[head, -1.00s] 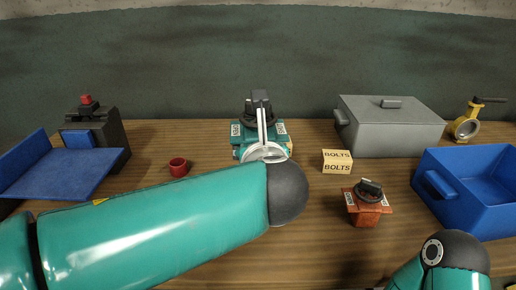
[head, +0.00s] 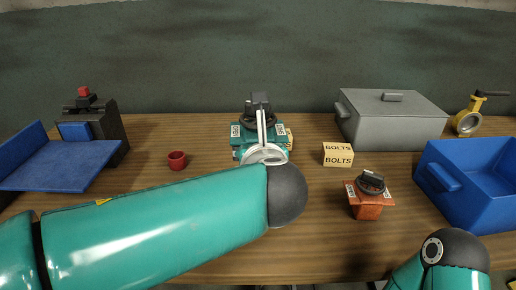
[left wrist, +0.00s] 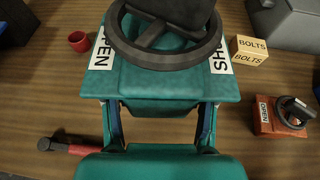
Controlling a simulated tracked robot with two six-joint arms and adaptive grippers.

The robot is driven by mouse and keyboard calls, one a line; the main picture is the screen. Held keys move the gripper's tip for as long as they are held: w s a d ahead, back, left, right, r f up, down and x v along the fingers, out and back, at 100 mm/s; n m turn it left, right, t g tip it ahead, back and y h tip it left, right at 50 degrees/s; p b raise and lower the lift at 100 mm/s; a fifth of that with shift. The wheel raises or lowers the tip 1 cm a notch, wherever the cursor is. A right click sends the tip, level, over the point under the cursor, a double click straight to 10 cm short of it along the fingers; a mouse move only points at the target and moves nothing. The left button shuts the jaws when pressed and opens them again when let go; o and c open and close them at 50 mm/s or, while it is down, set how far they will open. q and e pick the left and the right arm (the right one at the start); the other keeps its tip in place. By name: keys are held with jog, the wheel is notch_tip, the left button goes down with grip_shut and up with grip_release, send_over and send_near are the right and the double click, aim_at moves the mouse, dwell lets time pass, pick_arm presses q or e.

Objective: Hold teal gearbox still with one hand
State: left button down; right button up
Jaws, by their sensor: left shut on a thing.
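The teal gearbox (head: 241,138), with a black handwheel on top and white labels, stands upright at the table's middle back. My left gripper (head: 264,150) is shut on it from the near side; my teal forearm leads up to it. In the left wrist view, the fingers (left wrist: 158,128) reach along both sides of the gearbox (left wrist: 130,84), below its labelled top plate. The fingertips' contact is mostly hidden under the plate. My right arm shows only at the lower right; its gripper is out of view.
A red cup (head: 177,160) stands to the left, a bolts box (head: 338,155) close to the right. A red-orange casting (head: 366,209), a blue bin (head: 457,205), a grey lidded box (head: 395,131) and a yellow valve (head: 467,123) lie farther right. A blue platform (head: 62,166) is left.

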pick_arm(q)
jog(key=shift+f+b, duration=6.85)
jog(key=shift+f, duration=1.55)
jog(key=c, duration=0.8)
grip_release()
jog(key=shift+f, duration=0.25)
jog(key=o, duration=0.6)
jog(key=shift+r, duration=0.1)
jog(key=shift+c, duration=0.2)
jog(key=shift+s, duration=0.1)
jog(key=shift+v, duration=3.7)
